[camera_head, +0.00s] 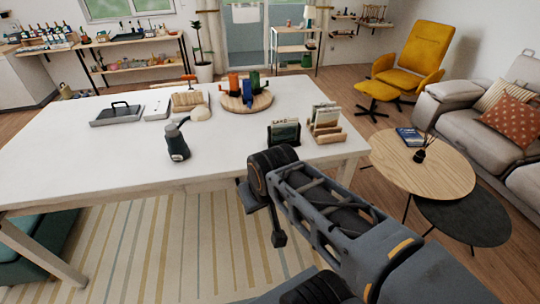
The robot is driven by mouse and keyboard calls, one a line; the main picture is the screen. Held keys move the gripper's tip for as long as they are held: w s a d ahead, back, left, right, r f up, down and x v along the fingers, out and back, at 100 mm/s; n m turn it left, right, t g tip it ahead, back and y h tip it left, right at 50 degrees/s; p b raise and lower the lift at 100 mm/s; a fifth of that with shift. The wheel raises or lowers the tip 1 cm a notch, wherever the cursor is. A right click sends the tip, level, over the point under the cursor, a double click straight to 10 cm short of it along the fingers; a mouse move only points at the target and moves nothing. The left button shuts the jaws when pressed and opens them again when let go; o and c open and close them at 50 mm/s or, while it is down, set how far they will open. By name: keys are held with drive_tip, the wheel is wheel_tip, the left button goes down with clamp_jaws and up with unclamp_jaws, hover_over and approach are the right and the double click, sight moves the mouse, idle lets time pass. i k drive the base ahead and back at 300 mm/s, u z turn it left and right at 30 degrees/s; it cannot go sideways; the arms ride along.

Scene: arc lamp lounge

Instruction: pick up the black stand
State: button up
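My gripper (272,215) is at the end of my arm, which reaches in from the lower right. It is in front of the table's near right corner, nearer to the camera than the stand and apart from it. The fingers are small, dark and partly hidden by my arm, so their opening is unclear.
A wooden rack (326,127) stands just right of the stand. A dark grinder-like bottle (176,142) is to the left, and a round wooden board (245,104) with colourful items is behind. The white table (90,165) is bare at front left. A round wooden coffee table (440,175) is at right.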

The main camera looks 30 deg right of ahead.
sight(291, 136)
drive_tip(key=u, duration=0.25)
drive_tip(key=i, duration=0.85)
drive_tip(key=u, duration=0.45)
